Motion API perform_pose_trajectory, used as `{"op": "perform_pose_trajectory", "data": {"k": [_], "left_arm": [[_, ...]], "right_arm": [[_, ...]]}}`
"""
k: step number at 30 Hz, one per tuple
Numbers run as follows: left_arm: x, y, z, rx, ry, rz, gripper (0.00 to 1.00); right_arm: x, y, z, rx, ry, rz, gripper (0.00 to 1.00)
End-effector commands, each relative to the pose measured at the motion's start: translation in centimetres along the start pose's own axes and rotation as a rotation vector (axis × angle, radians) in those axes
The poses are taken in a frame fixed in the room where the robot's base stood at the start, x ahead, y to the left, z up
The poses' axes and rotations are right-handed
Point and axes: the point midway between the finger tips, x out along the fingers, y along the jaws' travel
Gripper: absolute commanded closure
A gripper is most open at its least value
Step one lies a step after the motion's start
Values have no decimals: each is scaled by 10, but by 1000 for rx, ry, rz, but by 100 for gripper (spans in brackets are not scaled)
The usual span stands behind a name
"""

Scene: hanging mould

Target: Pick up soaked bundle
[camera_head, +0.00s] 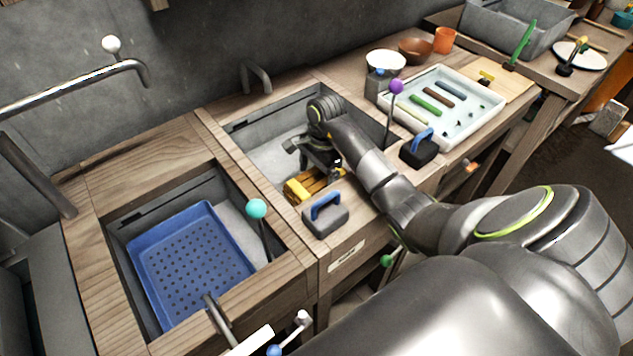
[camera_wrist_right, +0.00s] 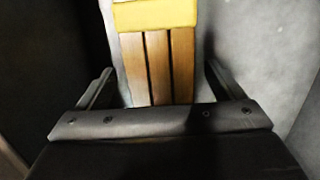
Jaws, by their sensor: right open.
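The bundle of brown wooden slats with a yellow band (camera_head: 298,191) lies in the right-hand sunken basin, near its front wall. In the right wrist view the slats (camera_wrist_right: 158,68) and the yellow band (camera_wrist_right: 155,14) show beyond the gripper body. My right gripper (camera_head: 322,160) is down inside this basin, just above the bundle. It is open, with one finger on each side of the slats (camera_wrist_right: 160,85) in the wrist view. I cannot tell how far the fingertips are from the bundle. My left gripper is not in view.
The right basin's grey walls (camera_head: 235,125) surround the gripper closely. A blue perforated tray (camera_head: 195,262) sits in the left basin. A blue-handled block (camera_head: 326,215) stands on the front ledge, another (camera_head: 419,150) farther right. A white tray (camera_head: 470,125) holds coloured bars.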

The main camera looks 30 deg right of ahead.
Motion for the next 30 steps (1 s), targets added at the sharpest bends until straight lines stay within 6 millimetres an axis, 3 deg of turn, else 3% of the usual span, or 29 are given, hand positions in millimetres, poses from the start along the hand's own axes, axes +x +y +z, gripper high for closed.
{"op": "perform_pose_trajectory", "data": {"k": [4,18,26,30], "left_arm": [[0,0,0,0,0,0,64],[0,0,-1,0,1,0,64],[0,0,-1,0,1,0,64],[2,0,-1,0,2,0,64]], "right_arm": [[0,0,0,0,0,0,12],[-1,-1,0,0,0,-2,72],[-4,-1,0,0,0,-3,72],[-21,-2,2,-2,2,-7,72]]}}
